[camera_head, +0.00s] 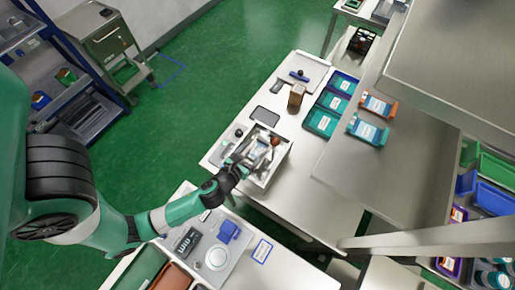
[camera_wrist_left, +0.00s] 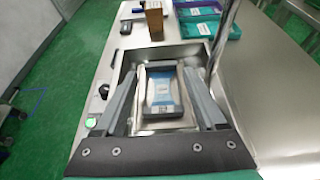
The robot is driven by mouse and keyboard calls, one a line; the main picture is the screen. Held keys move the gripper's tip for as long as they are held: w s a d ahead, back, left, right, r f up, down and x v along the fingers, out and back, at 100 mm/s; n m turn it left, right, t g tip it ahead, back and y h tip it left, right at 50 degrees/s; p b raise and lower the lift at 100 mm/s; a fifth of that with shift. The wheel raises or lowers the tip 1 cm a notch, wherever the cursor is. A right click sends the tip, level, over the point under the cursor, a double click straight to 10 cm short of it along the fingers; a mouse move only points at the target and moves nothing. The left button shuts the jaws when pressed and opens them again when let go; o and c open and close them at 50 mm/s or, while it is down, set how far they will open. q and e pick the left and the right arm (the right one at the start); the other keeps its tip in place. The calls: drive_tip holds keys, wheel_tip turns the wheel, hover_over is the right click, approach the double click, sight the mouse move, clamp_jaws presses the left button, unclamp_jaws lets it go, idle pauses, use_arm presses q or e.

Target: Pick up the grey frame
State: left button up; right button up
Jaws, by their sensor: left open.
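A pale grey rectangular frame (camera_wrist_left: 140,98) lies in the metal basin in the left wrist view. A blue and white labelled piece (camera_wrist_left: 165,92) shows inside its outline. In the head view the basin (camera_head: 283,160) is partly covered by my left gripper, and the frame is too small there to make out clearly. My left gripper (camera_head: 250,163) is over the near left side of the basin. In the left wrist view its fingers (camera_wrist_left: 160,78) are spread wide, one on each side of the frame, with nothing held between them. My right gripper is not in view.
A brown block (camera_head: 296,95) and teal trays (camera_head: 320,122) stand beyond the basin. A dark flat pad (camera_head: 265,116) lies nearby. A thin upright post (camera_wrist_left: 224,35) rises at the basin's right side. A shelf with teal packages (camera_head: 367,130) overhangs on the right.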

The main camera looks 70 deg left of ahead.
sight(263, 141)
use_arm(q)
drive_tip(key=x, duration=0.4)
drive_tip(key=shift+w+a+f+b, duration=0.15)
drive_tip(key=shift+w+f+b, duration=0.1)
drive_tip(key=shift+b, duration=0.1)
drive_tip(key=c, duration=1.1)
drive_tip(key=shift+c, duration=0.2)
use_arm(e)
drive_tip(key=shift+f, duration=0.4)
use_arm(q)
drive_tip(key=shift+r, duration=0.1)
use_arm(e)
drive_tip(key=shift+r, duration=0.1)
